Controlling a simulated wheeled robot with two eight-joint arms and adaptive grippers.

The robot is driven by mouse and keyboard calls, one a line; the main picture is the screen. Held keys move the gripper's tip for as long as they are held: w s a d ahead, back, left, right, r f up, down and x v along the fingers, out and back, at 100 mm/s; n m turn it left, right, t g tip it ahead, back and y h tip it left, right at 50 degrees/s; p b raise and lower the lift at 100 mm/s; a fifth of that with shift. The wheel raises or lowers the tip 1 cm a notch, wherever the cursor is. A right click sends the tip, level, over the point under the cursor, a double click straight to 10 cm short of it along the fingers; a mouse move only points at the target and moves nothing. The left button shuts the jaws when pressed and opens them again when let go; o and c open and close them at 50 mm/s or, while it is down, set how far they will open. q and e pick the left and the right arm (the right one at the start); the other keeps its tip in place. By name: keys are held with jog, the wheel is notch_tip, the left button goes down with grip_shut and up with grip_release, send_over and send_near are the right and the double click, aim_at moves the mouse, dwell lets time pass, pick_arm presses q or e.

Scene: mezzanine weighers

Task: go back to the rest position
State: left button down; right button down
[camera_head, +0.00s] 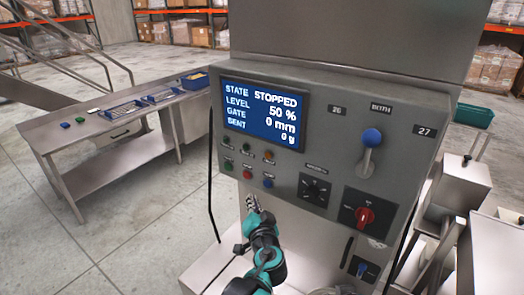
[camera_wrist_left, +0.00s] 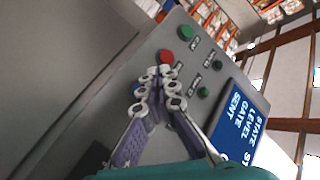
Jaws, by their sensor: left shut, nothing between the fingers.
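My left gripper (camera_head: 252,203) is in front of the lower left part of the grey control panel (camera_head: 330,115), just below its row of push buttons. In the left wrist view the left gripper (camera_wrist_left: 160,75) has its fingers together and empty, near the red button (camera_wrist_left: 166,57) and partly over the blue button (camera_wrist_left: 137,90). Whether the fingertips touch the panel I cannot tell. The screen (camera_head: 262,112) reads STOPPED, level 50 %, gate 0 mm, sent 0 g. My right gripper is in neither view.
The panel carries a blue-knobbed lever (camera_head: 371,138), a black dial (camera_head: 314,189) and a red rotary switch (camera_head: 364,215). A steel table (camera_head: 95,130) with trays stands at left. Steel bins (camera_head: 455,190) stand at right. Open floor (camera_head: 150,220) lies between table and machine.

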pick_arm(q)
jog(key=s+a+f+n+g+y+b, duration=0.1)
jog(key=s+a+f+n+g+b, duration=0.15)
jog(key=s+a+f, duration=0.4)
jog(key=s+a+f+n+g+b, duration=0.1)
jog(key=s+a+f+g+b, duration=0.2)
jog(key=a, duration=0.7)
jog(key=s+f+n+g+h+b, duration=0.1)
jog(key=s+f, duration=0.3)
jog(key=s, duration=0.4)
jog(key=s+f+n+g+h+b, duration=0.1)
jog(key=s+f+g+h+b, duration=0.1)
jog(key=s, duration=0.6)
notch_tip(320, 180, down, 3)
jog(key=shift+s+a+r+g+h+b, duration=0.15)
jog(key=shift+s+a+g+h+b, duration=0.2)
jog(key=shift+b, duration=0.1)
